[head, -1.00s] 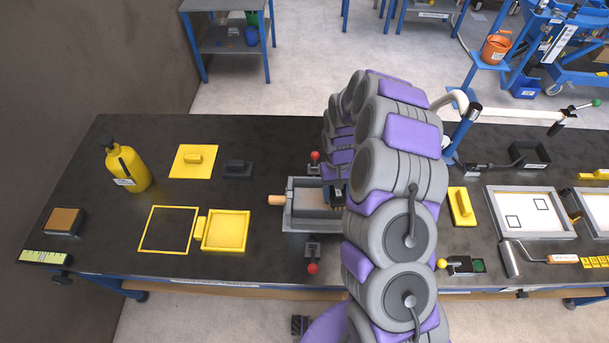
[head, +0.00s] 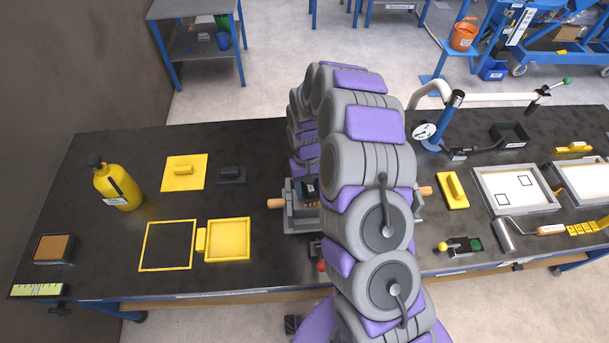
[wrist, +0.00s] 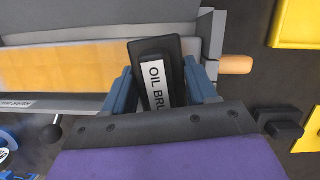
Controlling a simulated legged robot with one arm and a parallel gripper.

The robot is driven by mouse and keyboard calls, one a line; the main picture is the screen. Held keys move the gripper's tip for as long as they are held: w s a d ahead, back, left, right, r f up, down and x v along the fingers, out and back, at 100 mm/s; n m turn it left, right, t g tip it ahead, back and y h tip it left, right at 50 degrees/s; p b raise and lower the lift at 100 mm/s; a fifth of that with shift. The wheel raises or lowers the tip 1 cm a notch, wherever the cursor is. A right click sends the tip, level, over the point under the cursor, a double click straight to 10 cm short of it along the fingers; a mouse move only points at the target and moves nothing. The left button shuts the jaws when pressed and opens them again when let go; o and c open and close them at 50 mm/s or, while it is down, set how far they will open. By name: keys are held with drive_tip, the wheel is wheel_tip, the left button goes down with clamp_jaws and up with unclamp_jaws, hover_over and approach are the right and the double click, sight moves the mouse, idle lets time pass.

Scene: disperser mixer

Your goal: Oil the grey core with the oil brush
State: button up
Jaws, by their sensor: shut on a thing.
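My gripper (wrist: 167,92) is shut on the oil brush (wrist: 158,68), a black block with a white "OIL BRU…" label, in the wrist view. The brush is over a grey box at the end near its wooden handle (wrist: 236,65). Inside the box a long surface (wrist: 75,67), which looks like the core, shows yellowish-orange to the left of the brush. The brush's underside is hidden, so I cannot tell whether it touches. In the head view my arm covers most of the box; its left handle (head: 276,203) shows.
A yellow bottle (head: 117,186) stands at the left. A yellow tray (head: 228,240) and a yellow float (head: 184,171) lie left of the box. A yellow trowel (head: 453,188) and grey frames (head: 515,207) lie to the right.

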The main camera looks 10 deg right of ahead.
sight(312, 186)
drive_tip(key=r, duration=0.1)
drive_tip(key=d+r, duration=0.1)
drive_tip(key=r, duration=0.1)
drive_tip(key=shift+d+r+p, duration=0.15)
drive_tip(key=shift+d+p, duration=0.05)
drive_tip(key=shift+p, duration=0.2)
drive_tip(key=shift+a+r, duration=0.1)
drive_tip(key=shift+r, duration=0.7)
drive_tip(key=shift+a+r+p, duration=0.35)
drive_tip(key=shift+a+r, duration=0.2)
drive_tip(key=shift+r, duration=0.15)
drive_tip(key=shift+d, duration=0.55)
drive_tip(key=shift+a, duration=0.45)
drive_tip(key=shift+d, duration=0.3)
drive_tip(key=shift+a+f+b, duration=0.1)
drive_tip(key=shift+a+b, duration=0.05)
drive_tip(key=shift+b, duration=0.15)
